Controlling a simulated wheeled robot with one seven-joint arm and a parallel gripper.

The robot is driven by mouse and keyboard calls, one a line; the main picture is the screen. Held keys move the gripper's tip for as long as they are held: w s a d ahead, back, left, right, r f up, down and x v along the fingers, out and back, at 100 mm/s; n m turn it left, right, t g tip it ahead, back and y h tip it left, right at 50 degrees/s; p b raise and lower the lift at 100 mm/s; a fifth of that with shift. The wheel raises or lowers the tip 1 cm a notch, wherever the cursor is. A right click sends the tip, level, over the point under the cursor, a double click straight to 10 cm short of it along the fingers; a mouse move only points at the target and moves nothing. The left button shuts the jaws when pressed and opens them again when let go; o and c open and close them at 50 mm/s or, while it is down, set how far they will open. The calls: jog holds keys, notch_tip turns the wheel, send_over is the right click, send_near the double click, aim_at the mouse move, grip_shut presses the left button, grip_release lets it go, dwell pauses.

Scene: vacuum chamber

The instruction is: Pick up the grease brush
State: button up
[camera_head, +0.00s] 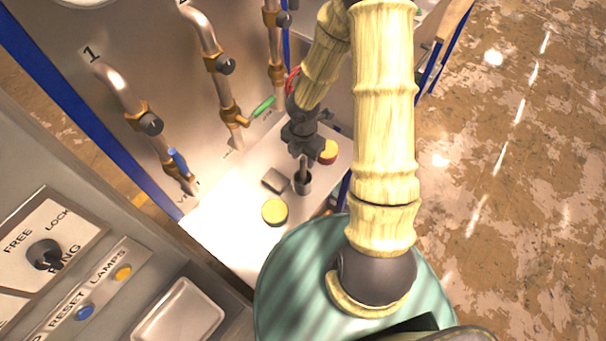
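A thin upright stick, which looks like the handle of the grease brush (304,166), stands in a small dark cup (303,185) on the white shelf. The brush's lower end is hidden in the cup. My gripper (303,150) points down right above the cup, with its fingers at the top of the handle. The fingers are small and dark here, so I cannot tell whether they are closed on the handle or only around or in front of it.
On the white shelf (225,222), a yellow-topped round tin (275,211) and a grey block (275,180) lie left of the cup. A red and yellow tin (328,152) is close right of my gripper. Pipes with a blue lever (177,162) and a green lever (263,105) stand behind.

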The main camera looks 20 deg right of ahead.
aim_at(303, 174)
notch_tip(303, 174, down, 3)
jog(key=shift+w+f+b, duration=0.1)
jog(key=shift+b, duration=0.3)
grip_shut()
